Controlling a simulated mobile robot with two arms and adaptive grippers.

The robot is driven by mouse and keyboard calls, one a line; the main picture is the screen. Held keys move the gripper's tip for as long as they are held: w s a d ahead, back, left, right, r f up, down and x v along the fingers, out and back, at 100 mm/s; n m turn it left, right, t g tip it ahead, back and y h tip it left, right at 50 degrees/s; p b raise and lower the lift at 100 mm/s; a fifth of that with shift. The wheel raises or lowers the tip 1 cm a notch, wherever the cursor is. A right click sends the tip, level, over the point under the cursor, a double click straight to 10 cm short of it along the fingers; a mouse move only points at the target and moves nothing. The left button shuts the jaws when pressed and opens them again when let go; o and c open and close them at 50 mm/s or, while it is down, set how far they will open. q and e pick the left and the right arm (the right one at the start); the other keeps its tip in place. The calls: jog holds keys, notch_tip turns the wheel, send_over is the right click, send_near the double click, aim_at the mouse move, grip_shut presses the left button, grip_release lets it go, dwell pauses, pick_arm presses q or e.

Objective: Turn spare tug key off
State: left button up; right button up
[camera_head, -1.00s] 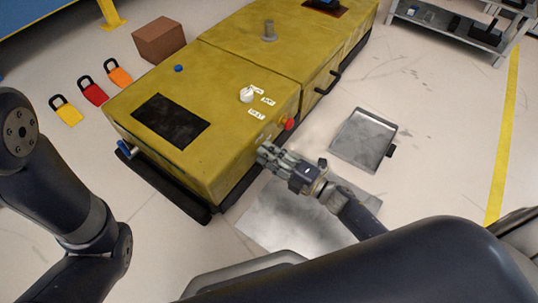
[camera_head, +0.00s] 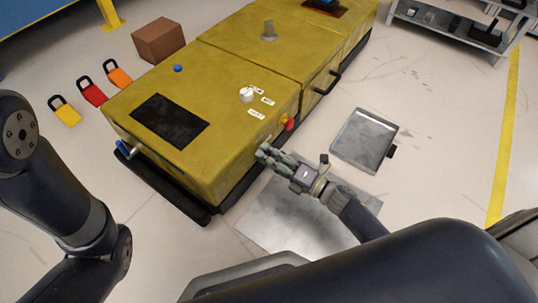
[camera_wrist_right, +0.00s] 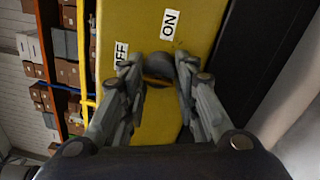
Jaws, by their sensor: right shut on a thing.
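The yellow tug (camera_head: 232,165) stands in the middle of the head view. My right gripper (camera_head: 264,152) is at its near side face, below a red button. In the right wrist view, my right gripper (camera_wrist_right: 158,68) is shut on a dark round key (camera_wrist_right: 159,66) on the yellow face. An OFF label (camera_wrist_right: 121,54) is left of the key and an ON label (camera_wrist_right: 170,24) is above it. The fingers hide the key's sides, and I cannot tell its exact angle. My left gripper is outside the view.
The red button (camera_head: 289,124) is close above my right gripper. A white selector knob (camera_head: 247,95) with labels is on the tug's top. A metal tray (camera_head: 364,140) lies on the floor at right. Coloured padlock tags and a brown box (camera_head: 159,41) are at upper left.

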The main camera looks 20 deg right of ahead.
jog(key=o, duration=1.1)
jog(key=shift+c, duration=0.2)
jog(key=v, duration=1.2)
